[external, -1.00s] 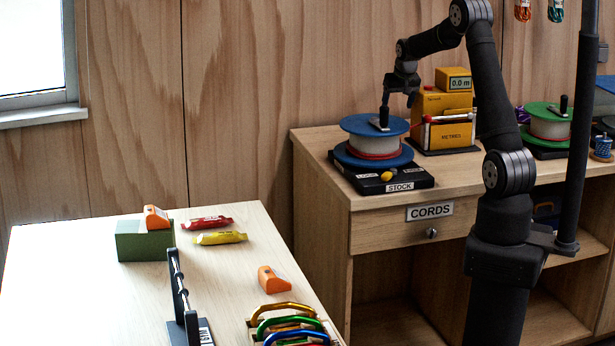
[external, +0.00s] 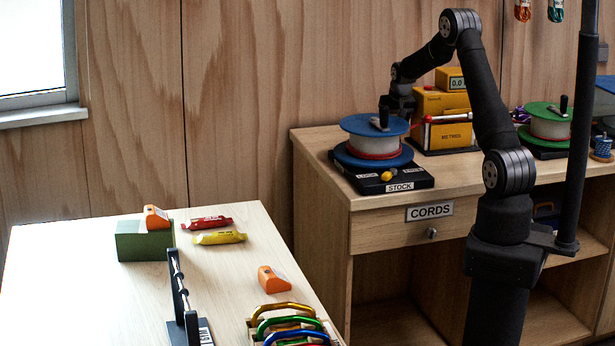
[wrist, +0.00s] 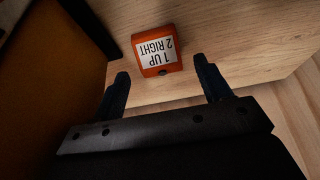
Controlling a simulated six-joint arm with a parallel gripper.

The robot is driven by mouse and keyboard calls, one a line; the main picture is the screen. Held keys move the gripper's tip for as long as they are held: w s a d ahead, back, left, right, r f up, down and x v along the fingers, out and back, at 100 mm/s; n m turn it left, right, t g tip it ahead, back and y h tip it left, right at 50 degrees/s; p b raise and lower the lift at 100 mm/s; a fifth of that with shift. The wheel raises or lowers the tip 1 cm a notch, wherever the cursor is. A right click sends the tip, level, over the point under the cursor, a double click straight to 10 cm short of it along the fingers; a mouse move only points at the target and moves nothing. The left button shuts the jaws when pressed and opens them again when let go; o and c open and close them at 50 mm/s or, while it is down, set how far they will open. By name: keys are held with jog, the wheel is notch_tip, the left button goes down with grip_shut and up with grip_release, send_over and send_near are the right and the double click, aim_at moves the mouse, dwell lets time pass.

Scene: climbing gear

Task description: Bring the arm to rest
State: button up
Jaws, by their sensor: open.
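My gripper (external: 401,103) is beside the top of the blue-flanged cord spool (external: 362,126) on the bench, just right of its dark crank handle (external: 384,116). In the wrist view, the two fingers of my gripper (wrist: 163,69) are spread apart with nothing between them. An orange block (wrist: 156,50) with a white label reading "1 UP 2 RIGHT" lies beyond the fingertips on a wooden surface. In the external view the fingers are small and dark, and their exact gap from the spool is hard to tell.
The yellow metre counter (external: 444,117) stands close behind my gripper. The spool sits on a black STOCK base (external: 420,181). A green-flanged spool (external: 547,123) is farther right. The front table (external: 100,290) holds orange blocks, wrapped bars and carabiners. Space above the bench's left end is clear.

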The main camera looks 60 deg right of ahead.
jog(key=x, duration=0.3)
jog(key=shift+r, duration=1.1)
